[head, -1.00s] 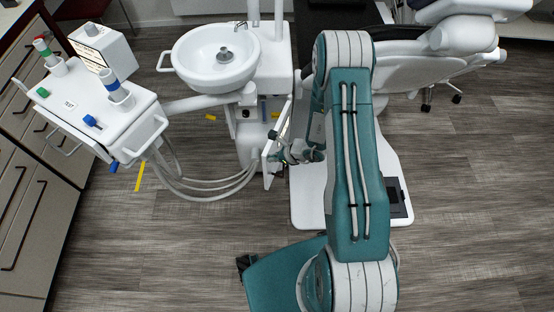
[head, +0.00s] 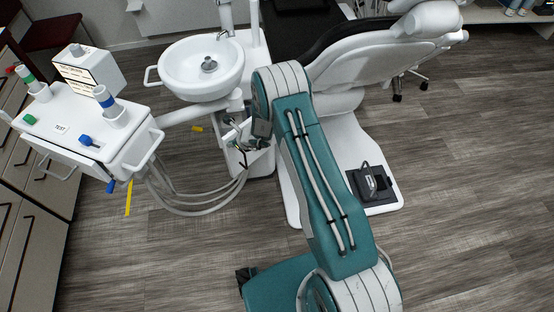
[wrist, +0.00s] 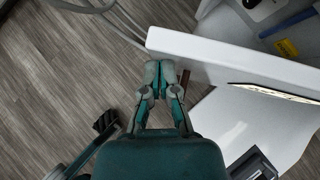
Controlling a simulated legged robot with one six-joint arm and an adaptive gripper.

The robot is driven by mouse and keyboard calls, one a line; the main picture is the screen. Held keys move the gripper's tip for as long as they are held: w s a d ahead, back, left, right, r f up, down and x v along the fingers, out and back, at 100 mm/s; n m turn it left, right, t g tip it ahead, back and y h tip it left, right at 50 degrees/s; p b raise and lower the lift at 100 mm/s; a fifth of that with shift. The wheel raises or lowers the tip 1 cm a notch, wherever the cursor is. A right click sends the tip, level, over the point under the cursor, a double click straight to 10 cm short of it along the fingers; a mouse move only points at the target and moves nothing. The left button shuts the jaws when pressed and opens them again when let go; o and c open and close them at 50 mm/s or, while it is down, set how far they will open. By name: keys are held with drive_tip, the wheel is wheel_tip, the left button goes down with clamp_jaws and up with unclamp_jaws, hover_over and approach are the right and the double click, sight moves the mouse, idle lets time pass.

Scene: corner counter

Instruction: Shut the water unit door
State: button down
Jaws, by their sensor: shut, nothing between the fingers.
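The water unit (head: 262,165) is the white cabinet below the basin. In the wrist view its door (wrist: 225,52) is a white panel seen along its top edge, standing open. Part of the inside, with a blue strip (wrist: 287,23) and a yellow label (wrist: 287,48), shows behind it. My gripper (wrist: 160,72) is shut and empty, with its fingertips just below the door's left end. I cannot tell whether they touch it. In the head view my gripper (head: 240,143) is in front of the unit, and my arm and wrist hide much of the door.
Looping grey hoses (head: 205,205) hang left of the unit, below the instrument tray (head: 75,125). The basin (head: 200,70) is above. The dental chair (head: 370,65) and its base stand right, with a black foot pedal (head: 370,183). Floor at the front left is clear.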

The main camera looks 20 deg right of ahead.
sight(224, 137)
drive_tip(key=shift+m, duration=0.3)
drive_tip(key=w+a, duration=0.1)
drive_tip(key=w, duration=0.1)
drive_tip(key=w+a, duration=0.2)
drive_tip(key=w, duration=0.1)
drive_tip(key=w+m+t+h, duration=0.1)
drive_tip(key=w, duration=0.1)
drive_tip(key=w+a+m+h, duration=0.1)
drive_tip(key=shift+w, duration=0.4)
drive_tip(key=shift+d, duration=0.1)
